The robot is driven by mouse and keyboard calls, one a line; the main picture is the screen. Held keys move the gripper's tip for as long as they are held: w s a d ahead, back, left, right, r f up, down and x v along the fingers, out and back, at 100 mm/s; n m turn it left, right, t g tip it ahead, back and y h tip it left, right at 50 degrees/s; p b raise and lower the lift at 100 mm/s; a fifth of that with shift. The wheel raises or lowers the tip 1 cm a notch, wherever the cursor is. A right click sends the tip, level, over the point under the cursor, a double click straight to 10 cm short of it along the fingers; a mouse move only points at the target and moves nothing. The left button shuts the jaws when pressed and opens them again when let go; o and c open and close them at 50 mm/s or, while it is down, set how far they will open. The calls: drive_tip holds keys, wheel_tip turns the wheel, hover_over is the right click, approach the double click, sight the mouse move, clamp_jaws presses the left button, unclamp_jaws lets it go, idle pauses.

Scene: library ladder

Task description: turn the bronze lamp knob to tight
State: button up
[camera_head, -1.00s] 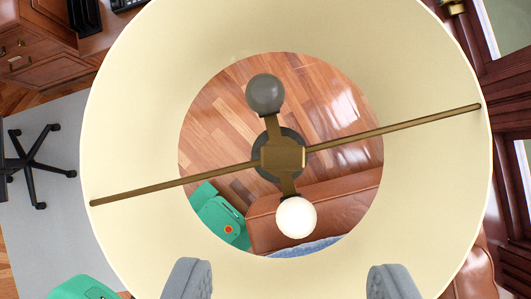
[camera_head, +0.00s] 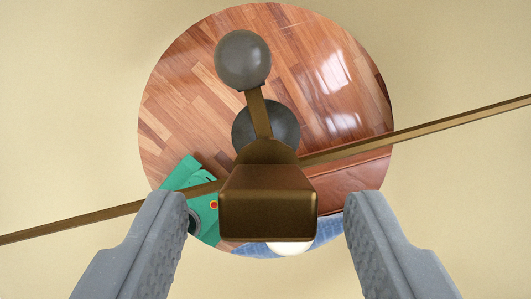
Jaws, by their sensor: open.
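The bronze lamp knob (camera_head: 268,203) is a block-shaped finial at the centre of the lampshade, seen from above and close to the camera. A thin bronze crossbar (camera_head: 440,124) runs through the middle to both sides of the cream shade (camera_head: 70,100). My gripper (camera_head: 268,208) is open, with one grey finger on each side of the knob. Gaps show between the knob and both fingers, so no contact is visible. The knob hides part of the lamp's stem and most of the lit bulb (camera_head: 288,248).
A dark unlit bulb (camera_head: 243,60) sits on a bronze arm beyond the knob. The shade wall surrounds the view. Through its lower opening I see the wooden floor (camera_head: 185,100), brown leather furniture (camera_head: 350,180) and part of a green body (camera_head: 180,175).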

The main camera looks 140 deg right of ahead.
drive_tip(key=shift+x, duration=1.5)
